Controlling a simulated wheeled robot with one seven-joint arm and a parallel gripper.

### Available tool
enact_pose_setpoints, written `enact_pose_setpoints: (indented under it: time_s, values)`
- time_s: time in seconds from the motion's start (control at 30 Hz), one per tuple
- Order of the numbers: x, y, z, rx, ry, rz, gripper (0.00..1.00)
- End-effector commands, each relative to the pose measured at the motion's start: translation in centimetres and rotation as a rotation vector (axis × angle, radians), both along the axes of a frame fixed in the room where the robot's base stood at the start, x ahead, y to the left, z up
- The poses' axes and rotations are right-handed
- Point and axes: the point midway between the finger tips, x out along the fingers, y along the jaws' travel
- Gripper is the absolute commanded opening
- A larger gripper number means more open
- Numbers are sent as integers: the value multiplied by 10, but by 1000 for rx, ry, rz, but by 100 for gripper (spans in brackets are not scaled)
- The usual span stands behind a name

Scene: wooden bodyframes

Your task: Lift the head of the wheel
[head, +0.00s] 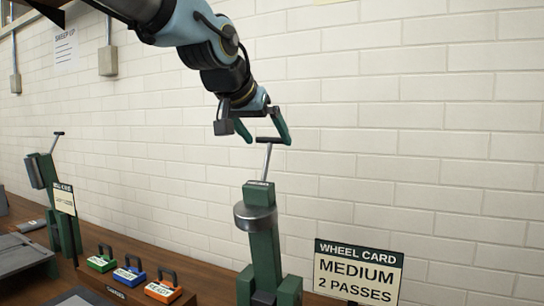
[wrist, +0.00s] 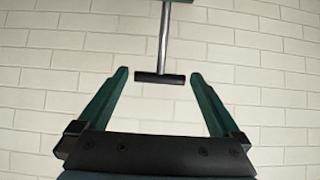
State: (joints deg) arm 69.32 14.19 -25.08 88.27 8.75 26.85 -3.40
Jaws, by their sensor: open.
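The wheel machine stands in the middle of the head view, with a green column (head: 265,255), a round grey wheel (head: 255,217) and a green block (head: 258,195) at its top. A thin grey rod with a black crossbar, a T-handle (head: 270,140), rises from the block and leans slightly right. My gripper (head: 268,141) is open, with its green fingers either side of the crossbar. In the wrist view the crossbar (wrist: 160,78) appears between the spread fingertips of my gripper (wrist: 158,76), with a gap each side. I cannot tell its exact depth relative to the fingertips.
A sign reading WHEEL CARD, MEDIUM, 2 PASSES (head: 358,272) stands right of the machine. Green, blue and orange handled blocks (head: 129,277) sit on the wooden bench (head: 205,272). Another green machine (head: 45,180) with a T-handle stands at left. A white brick wall (head: 420,130) is behind.

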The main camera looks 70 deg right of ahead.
Motion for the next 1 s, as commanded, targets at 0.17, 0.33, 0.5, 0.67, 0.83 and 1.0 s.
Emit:
enact_pose_setpoints:
  time_s: [0.17,0.33,0.5,0.67,0.83,1.0]
  values:
    - [2,18,12,0,-2,1,100]
    - [1,23,17,2,0,-1,100]
    - [1,23,17,2,0,-1,100]
    - [1,23,17,2,0,-1,100]
    - [1,23,17,2,0,0,100]
    - [20,27,8,19,-2,30,100]
